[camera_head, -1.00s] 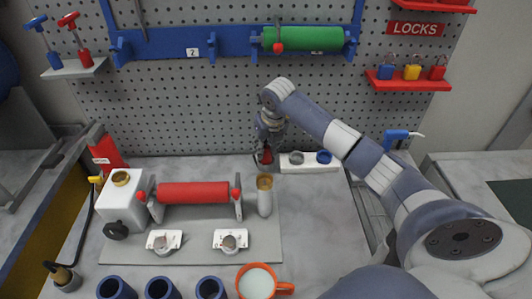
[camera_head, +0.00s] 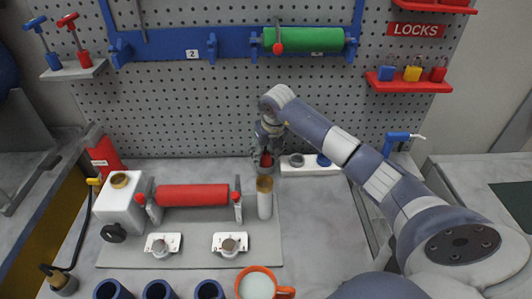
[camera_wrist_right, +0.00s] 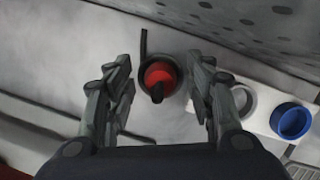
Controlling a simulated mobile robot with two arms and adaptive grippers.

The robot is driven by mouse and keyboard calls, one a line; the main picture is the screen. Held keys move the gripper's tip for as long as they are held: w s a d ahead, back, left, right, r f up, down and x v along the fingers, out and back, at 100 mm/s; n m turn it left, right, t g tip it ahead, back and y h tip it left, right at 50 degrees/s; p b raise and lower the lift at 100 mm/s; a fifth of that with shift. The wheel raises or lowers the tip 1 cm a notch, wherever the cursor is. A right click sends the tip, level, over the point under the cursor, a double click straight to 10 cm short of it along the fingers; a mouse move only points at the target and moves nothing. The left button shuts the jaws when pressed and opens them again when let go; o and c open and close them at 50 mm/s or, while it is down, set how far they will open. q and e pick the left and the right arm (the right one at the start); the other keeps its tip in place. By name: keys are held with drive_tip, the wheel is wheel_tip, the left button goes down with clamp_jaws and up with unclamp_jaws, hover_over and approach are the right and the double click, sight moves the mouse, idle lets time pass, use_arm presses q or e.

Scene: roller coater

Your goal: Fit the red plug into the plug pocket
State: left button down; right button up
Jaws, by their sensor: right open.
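In the head view the red plug (camera_head: 266,161) shows small below the gripper, at the left end of the white strip. My right gripper (camera_wrist_right: 159,100) is open, with one finger on each side of the plug and gaps between; it also shows in the head view (camera_head: 267,148). My left gripper is not in view.
The white strip (camera_head: 318,170) holds a grey ring (camera_head: 297,160) and a blue ring (camera_head: 323,160). A white cylinder (camera_head: 265,203) stands just in front of the gripper. A red roller (camera_head: 192,195) lies to the left. The pegboard (camera_head: 200,110) rises close behind.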

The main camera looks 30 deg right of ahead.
drive_tip(key=b+v, duration=0.2)
drive_tip(key=v, duration=1)
drive_tip(key=shift+b, duration=0.35)
